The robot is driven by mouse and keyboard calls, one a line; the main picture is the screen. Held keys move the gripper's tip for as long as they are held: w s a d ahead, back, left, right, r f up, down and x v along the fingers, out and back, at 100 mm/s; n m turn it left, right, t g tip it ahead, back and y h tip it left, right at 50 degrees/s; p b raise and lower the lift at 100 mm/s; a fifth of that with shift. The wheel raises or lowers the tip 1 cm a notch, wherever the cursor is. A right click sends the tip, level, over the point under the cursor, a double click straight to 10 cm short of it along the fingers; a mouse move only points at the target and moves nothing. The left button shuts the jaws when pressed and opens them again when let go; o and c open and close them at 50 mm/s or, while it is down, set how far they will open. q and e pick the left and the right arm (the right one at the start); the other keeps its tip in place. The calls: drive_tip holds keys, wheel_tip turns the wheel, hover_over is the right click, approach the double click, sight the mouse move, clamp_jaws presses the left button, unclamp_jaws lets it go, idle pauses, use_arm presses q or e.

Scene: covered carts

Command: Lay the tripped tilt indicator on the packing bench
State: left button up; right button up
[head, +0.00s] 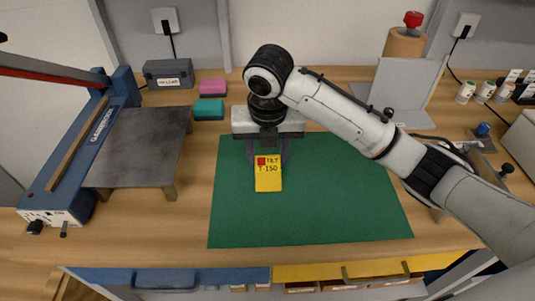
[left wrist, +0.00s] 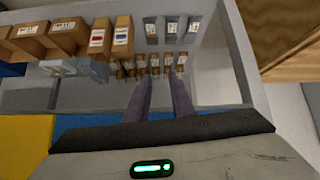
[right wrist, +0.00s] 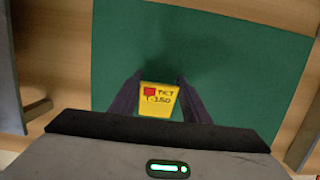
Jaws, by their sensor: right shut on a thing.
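The tilt indicator is a yellow card (head: 268,181) with a red square and the print "TILT T-150". My right gripper (head: 268,158) is shut on its upper end, over the left part of the green mat (head: 330,215) on the wooden packing bench (head: 190,225). In the right wrist view the card (right wrist: 160,101) sits between the two fingers (right wrist: 160,100). I cannot tell whether the card touches the mat. My left gripper (left wrist: 163,95) shows only in the left wrist view, with its fingers apart and nothing between them, facing shelves of small boxes.
A blue sealer machine (head: 80,140) with a metal plate (head: 145,145) stands on the left. A grey stand (head: 408,90) is at the back right. The mat's front is clear.

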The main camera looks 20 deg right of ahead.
use_arm(q)
drive_tip(key=shift+s, duration=0.25)
use_arm(e)
drive_tip(key=shift+f, duration=0.15)
use_arm(q)
drive_tip(key=shift+f, duration=0.1)
use_arm(e)
drive_tip(key=o, duration=1.1)
drive_tip(key=c, duration=0.5)
drive_tip(key=shift+o, duration=0.2)
drive_tip(key=r+p, duration=0.1)
drive_tip(key=w+r+p, duration=0.1)
drive_tip(key=shift+w+d+r+p, duration=0.1)
drive_tip(key=shift+w+d+p, duration=0.1)
drive_tip(key=shift+p, duration=0.1)
drive_tip(key=shift+w, duration=0.15)
drive_tip(key=shift+w+d+r, duration=0.2)
drive_tip(key=shift+w+r, duration=0.45)
drive_tip(key=shift+r, duration=0.2)
drive_tip(key=shift+w+d+r, duration=0.2)
drive_tip(key=shift+w+r, duration=0.4)
drive_tip(key=shift+r, duration=0.2)
use_arm(q)
wheel_tip(320, 180, up, 2)
drive_tip(key=shift+r, duration=0.2)
